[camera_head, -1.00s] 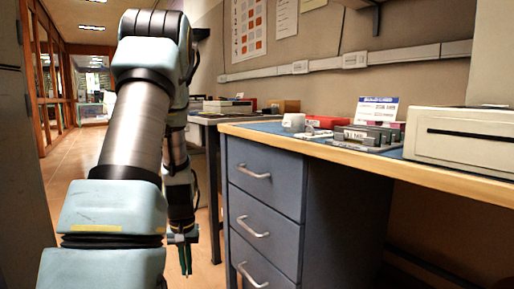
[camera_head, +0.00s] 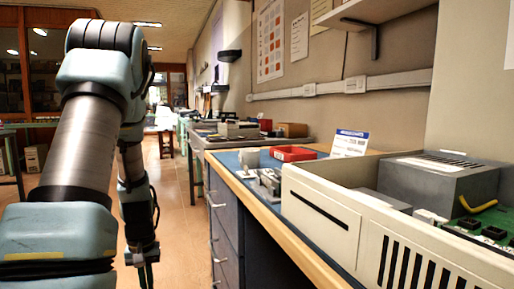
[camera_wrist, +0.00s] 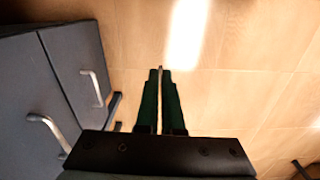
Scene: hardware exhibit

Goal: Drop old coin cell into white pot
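A small white pot-like object (camera_head: 249,158) stands on the blue top of the workbench in the head view, left of a shallow red tray (camera_head: 293,153). It is too small to see into. I cannot make out the old coin cell in either view. My gripper (camera_head: 145,272) hangs low over the floor, left of the bench and well below its top. In the wrist view, its two dark green fingers (camera_wrist: 160,72) point at bare floor and lie close together, with nothing visible between them.
The bench's wooden edge (camera_head: 262,208) and drawers (camera_head: 225,225) stand right of my arm. A large beige open case (camera_head: 320,215) with a grey box (camera_head: 428,178) fills the near bench top. Grey metal parts (camera_head: 266,184) lie beyond it. The aisle floor (camera_head: 178,190) is clear.

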